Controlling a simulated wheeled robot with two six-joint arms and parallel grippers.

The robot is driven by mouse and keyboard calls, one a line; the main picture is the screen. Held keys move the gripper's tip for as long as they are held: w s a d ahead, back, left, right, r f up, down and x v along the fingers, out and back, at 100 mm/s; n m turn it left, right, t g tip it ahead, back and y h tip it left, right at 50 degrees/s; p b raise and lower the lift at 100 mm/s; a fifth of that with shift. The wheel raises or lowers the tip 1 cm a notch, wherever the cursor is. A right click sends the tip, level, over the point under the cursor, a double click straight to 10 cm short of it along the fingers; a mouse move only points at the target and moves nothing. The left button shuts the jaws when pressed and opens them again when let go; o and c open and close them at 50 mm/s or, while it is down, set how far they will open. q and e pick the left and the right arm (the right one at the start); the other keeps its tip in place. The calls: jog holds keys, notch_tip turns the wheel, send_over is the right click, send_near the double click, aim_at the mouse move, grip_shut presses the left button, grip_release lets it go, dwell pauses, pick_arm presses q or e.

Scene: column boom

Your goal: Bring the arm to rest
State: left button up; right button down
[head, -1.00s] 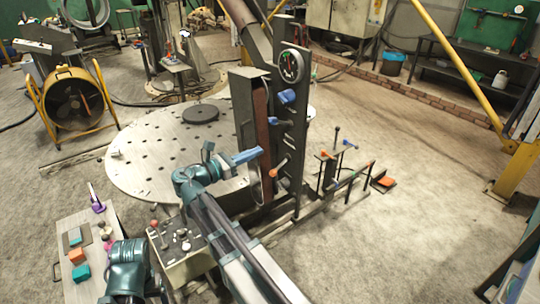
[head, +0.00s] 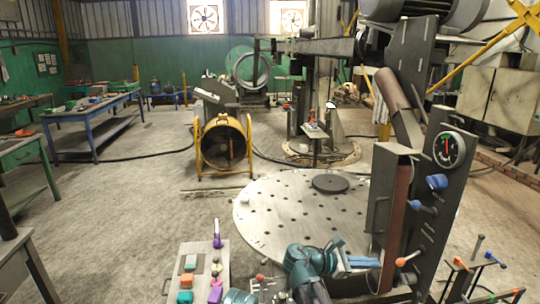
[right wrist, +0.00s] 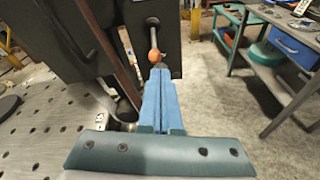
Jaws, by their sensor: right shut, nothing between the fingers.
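My right gripper (head: 364,264) is near the bottom of the head view, to the right of the teal wrist, with its blue fingers together and nothing between them. In the right wrist view the fingers (right wrist: 158,72) are side by side and shut. Their tips point at a lever with an orange knob (right wrist: 154,56) on a dark panel; I cannot tell whether they touch it. In the head view the orange-knobbed lever (head: 407,259) is to the right of the fingers. My left gripper's fingers do not show.
A round perforated table (head: 290,215) lies behind my right gripper. An upright panel (head: 440,190) with a gauge (head: 448,149) and blue-handled levers stands close on the right. A board (head: 205,262) with small coloured pieces is at lower left. A yellow-framed fan (head: 224,145) stands beyond, with open floor to the left.

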jog(key=s+a+f+m+g+y, duration=0.1)
jog(key=s+a+f+m+y, duration=0.5)
jog(key=a, duration=0.6)
jog(key=s+a+f+m+y, duration=0.6)
jog(key=s+a+f+y, duration=0.2)
jog(key=a, duration=0.5)
notch_tip(320, 180, down, 3)
jog(key=shift+s+a+r+m+g, duration=0.1)
jog(key=shift+s+a+m+g, duration=0.2)
jog(key=shift+s, duration=0.6)
jog(key=shift+d, duration=0.1)
